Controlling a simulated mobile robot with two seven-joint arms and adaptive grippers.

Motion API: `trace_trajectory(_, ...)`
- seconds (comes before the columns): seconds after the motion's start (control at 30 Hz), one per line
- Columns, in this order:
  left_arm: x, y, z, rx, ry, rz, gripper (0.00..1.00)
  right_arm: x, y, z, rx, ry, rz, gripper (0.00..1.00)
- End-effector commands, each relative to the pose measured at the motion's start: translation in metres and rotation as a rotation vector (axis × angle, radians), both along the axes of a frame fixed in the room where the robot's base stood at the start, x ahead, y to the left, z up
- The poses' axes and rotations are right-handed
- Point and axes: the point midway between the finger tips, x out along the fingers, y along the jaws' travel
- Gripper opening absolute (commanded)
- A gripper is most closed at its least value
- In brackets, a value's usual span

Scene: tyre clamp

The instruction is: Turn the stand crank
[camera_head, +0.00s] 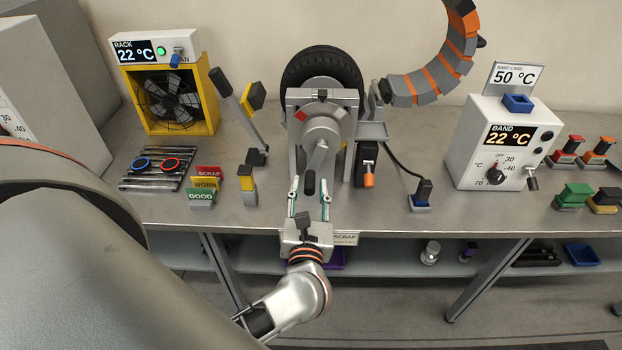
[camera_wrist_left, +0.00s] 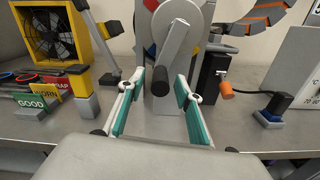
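The stand crank is a grey arm (camera_head: 317,160) on the front disc of the grey tyre stand (camera_head: 295,100), with a black handle (camera_head: 310,183) at its lower end. In the left wrist view the handle (camera_wrist_left: 162,84) points toward the camera. A black tyre (camera_head: 322,64) stands behind the disc. My left gripper (camera_head: 309,188) is open, with its teal-padded fingers on either side of the handle. In the left wrist view the gripper (camera_wrist_left: 161,82) shows a gap on both sides of the handle. My right gripper is not in view.
A fan unit (camera_head: 167,98) and label blocks (camera_head: 203,185) stand to the left. A band box (camera_head: 500,142) and an orange-handled switch (camera_head: 368,172) are to the right. A segmented orange-grey hose (camera_head: 430,80) arches at the upper right. The bench front is clear beside my gripper.

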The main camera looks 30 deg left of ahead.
Motion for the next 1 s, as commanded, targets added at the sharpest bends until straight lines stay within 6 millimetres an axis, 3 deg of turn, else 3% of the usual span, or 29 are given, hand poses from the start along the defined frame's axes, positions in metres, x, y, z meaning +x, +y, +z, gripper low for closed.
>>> trace_trajectory(0.2, 0.020, 0.012, 0.001, 0.003, 0.001, 0.000, 0.34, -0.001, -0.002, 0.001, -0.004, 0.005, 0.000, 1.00)
trace_trajectory(0.53, 0.024, 0.015, 0.000, 0.003, 0.001, 0.000, 0.34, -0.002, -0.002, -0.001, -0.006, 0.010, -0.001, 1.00)
trace_trajectory(0.57, 0.024, 0.015, 0.000, 0.003, 0.001, 0.000, 0.32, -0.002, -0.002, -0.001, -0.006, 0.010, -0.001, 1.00)
trace_trajectory(0.7, 0.024, 0.015, 0.000, 0.003, 0.001, 0.000, 0.00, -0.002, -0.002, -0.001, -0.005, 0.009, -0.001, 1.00)
trace_trajectory(1.0, 0.028, 0.015, -0.001, -0.012, -0.010, 0.002, 0.00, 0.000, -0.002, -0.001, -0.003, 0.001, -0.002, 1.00)
